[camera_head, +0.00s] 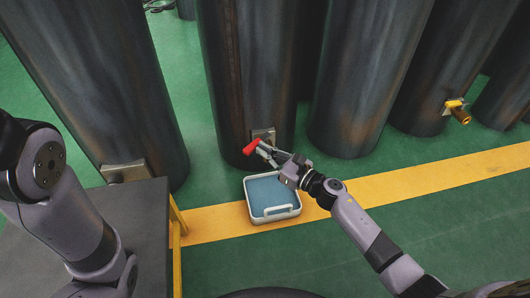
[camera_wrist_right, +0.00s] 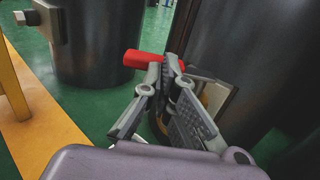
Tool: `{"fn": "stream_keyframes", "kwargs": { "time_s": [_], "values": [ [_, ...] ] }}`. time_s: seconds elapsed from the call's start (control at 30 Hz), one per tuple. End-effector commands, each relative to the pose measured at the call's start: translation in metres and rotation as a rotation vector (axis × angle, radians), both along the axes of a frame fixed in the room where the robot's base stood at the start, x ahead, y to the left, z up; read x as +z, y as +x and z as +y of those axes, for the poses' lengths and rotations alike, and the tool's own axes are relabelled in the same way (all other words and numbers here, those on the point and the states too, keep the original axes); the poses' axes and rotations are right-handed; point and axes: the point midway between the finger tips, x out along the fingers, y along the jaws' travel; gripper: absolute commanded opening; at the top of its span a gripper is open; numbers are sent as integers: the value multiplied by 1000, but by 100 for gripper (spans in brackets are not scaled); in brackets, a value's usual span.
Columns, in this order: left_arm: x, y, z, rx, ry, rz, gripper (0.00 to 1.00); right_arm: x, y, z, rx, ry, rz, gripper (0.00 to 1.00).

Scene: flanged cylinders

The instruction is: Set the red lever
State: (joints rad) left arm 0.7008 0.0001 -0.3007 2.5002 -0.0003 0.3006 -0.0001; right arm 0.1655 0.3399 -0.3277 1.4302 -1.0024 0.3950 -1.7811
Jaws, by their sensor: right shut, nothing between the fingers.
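The red lever (camera_head: 251,147) sticks out to the left at the front of a large dark cylinder, near a metal plate on its lower part. My right gripper (camera_head: 272,152) is at the lever, its fingers shut with nothing between them. In the right wrist view the red lever (camera_wrist_right: 146,59) lies just beyond the tips of my right gripper (camera_wrist_right: 165,68). The fingertips overlap its right end there; I cannot tell whether they touch it. The lever's mount is partly hidden behind the fingers. My left arm shows at the left of the head view, but its gripper is out of frame.
A white-rimmed tray with a blue inside (camera_head: 253,211) stands on the floor below my right gripper. A grey table (camera_head: 146,222) with a yellow frame is at the left. Several dark cylinders (camera_head: 365,80) stand behind. A brass valve (camera_head: 459,112) is at the right. Green floor is open at front right.

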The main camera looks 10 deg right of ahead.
Motion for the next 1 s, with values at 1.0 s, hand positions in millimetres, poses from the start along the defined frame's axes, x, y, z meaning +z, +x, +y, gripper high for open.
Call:
{"fn": "stream_keyframes", "kwargs": {
  "time_s": [1.0],
  "values": [
    [-1,0,0,0,0,1,40,0,7,17,-136,1,-2,0]
  ]
}}
